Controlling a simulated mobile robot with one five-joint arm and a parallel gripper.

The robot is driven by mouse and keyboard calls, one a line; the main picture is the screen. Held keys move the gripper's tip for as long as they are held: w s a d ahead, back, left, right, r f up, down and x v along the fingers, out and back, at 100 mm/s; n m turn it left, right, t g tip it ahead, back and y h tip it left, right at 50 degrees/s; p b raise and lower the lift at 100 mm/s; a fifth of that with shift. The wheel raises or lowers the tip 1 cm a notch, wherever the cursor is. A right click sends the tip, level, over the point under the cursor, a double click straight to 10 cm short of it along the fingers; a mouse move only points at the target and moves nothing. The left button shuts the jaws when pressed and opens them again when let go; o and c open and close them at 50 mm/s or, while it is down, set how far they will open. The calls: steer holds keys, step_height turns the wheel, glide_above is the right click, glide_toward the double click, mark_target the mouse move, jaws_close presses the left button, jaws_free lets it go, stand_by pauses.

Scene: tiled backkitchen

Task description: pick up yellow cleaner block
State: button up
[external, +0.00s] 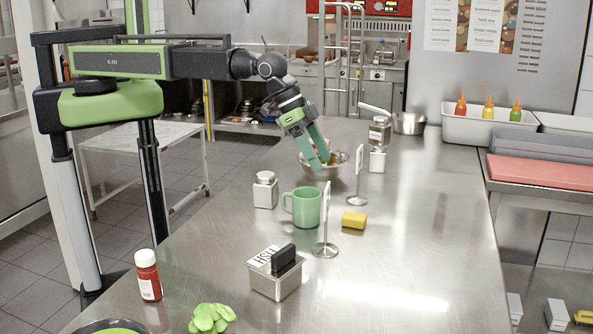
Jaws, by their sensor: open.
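The yellow cleaner block (354,221) lies on the steel counter (430,220), just right of a metal stand with an upright card. My gripper (321,159) is open, with green fingers pointing down. It is above and behind the block, over or in front of a metal bowl (337,170) that holds food, and well apart from the block. I cannot tell whether the fingertips touch the bowl.
A green mug (304,206) and a card stand (325,240) are left of the block. A shaker (265,190), a metal caddy (275,274), a red-labelled bottle (148,275) and green slices (211,318) stand around. The counter right of the block is clear.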

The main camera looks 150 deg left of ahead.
steer(key=a, duration=0.1)
steer(key=b, duration=1.1)
glide_above(353, 215)
steer(key=s+d, duration=0.2)
steer(key=f, duration=1)
steer(key=shift+w+f, duration=0.25)
steer(key=shift+f, duration=0.15)
steer(key=b+x, duration=0.5)
steer(key=shift+s+a+f, duration=0.15)
steer(key=shift+s+f, duration=0.05)
steer(key=shift+s, duration=0.15)
steer(key=shift+r, duration=0.2)
steer(key=shift+c, duration=0.7)
jaws_close()
